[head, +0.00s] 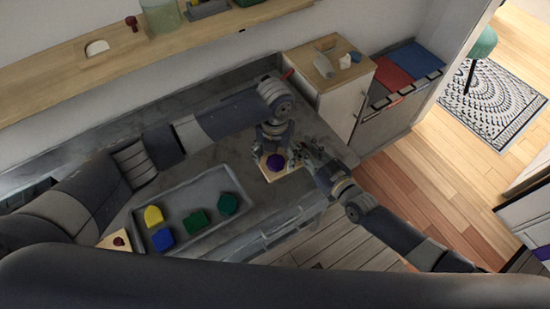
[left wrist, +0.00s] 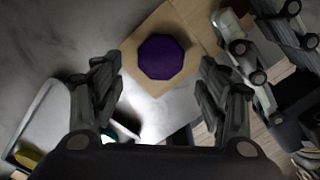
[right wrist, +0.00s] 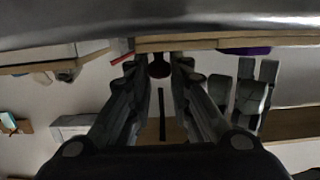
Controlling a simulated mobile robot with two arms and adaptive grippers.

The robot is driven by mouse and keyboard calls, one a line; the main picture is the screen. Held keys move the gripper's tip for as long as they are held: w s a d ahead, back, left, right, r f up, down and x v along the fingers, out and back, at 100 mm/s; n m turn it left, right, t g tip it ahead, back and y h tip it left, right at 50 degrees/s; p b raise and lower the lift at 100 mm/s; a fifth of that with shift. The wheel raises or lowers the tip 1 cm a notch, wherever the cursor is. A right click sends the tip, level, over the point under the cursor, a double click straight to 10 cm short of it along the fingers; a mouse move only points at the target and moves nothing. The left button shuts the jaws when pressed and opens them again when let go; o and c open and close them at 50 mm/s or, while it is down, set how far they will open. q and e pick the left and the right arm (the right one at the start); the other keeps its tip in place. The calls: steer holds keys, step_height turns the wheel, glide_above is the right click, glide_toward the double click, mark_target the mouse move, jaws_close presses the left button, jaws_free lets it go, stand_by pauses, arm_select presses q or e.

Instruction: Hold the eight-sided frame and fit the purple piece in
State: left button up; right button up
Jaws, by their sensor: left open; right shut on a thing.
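The eight-sided frame (head: 265,173) is a light wooden board lying on the grey worktop. The left wrist view shows the frame (left wrist: 143,78) with the purple piece (left wrist: 161,57) over its middle. In the head view the purple piece (head: 275,162) sits there too; in the right wrist view it (right wrist: 246,50) stands proud of the board's edge. How deep it sits is hidden. My left gripper (head: 272,150) is open above the frame, its fingers (left wrist: 160,62) apart on either side of the piece. My right gripper (head: 299,155) is shut on the frame's dark red knob (right wrist: 158,66).
A grey tray (head: 182,190) holds yellow (head: 153,216), blue (head: 162,239) and green (head: 195,222) pieces. A small board with a red knob (head: 118,241) lies left of it. A wooden-topped cabinet (head: 345,75) stands behind at right. The grippers are close together.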

arm_select(q)
steer(key=shift+r, duration=2.4)
arm_select(e)
steer(key=o, duration=0.9)
steer(key=shift+c, duration=0.2)
